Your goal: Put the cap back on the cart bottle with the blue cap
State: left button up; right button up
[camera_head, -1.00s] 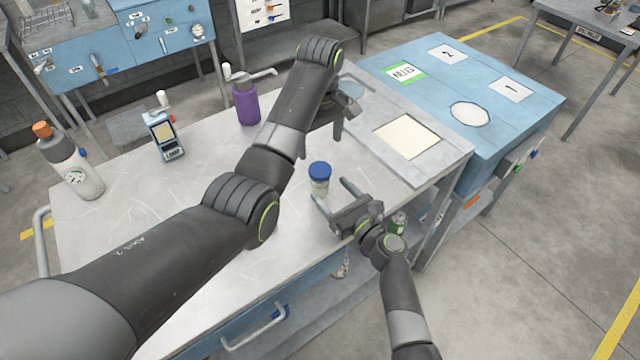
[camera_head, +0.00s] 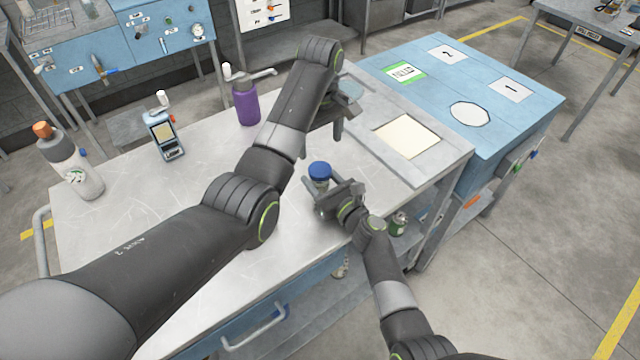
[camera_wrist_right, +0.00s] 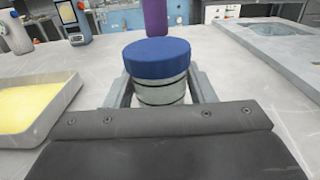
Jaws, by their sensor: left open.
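A small clear bottle (camera_head: 320,184) with a blue cap (camera_head: 320,169) stands upright on the cart top. In the right wrist view the blue cap (camera_wrist_right: 157,58) sits level on the bottle (camera_wrist_right: 160,90); I cannot tell how tightly. My right gripper (camera_head: 326,187) is low at the cart's front side, its fingers on either side of the bottle. The wrist view shows the fingers apart, with a gap at the right finger. My left gripper (camera_head: 338,128) is open and empty, above the cart behind the bottle; its arm hides part of the cart top.
A purple bottle (camera_head: 246,104), a handheld meter (camera_head: 166,138) and an orange-capped bottle (camera_head: 75,165) stand on the cart (camera_head: 130,220). A yellow-bottomed tray (camera_wrist_right: 35,105) is left of the bottle in the wrist view. A blue cabinet (camera_head: 480,75) adjoins at right.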

aim_at(320, 169)
grip_shut()
pick_arm(q)
jog(key=shift+m, duration=2.3)
jog(key=shift+f, duration=4.05)
jog(key=c, duration=1)
jog(key=m, duration=0.3)
jog(key=shift+m, duration=0.3)
jog(key=shift+c, duration=0.3)
jog(key=m, duration=0.5)
jog(key=o, duration=1.2)
jog(key=shift+c, duration=0.2)
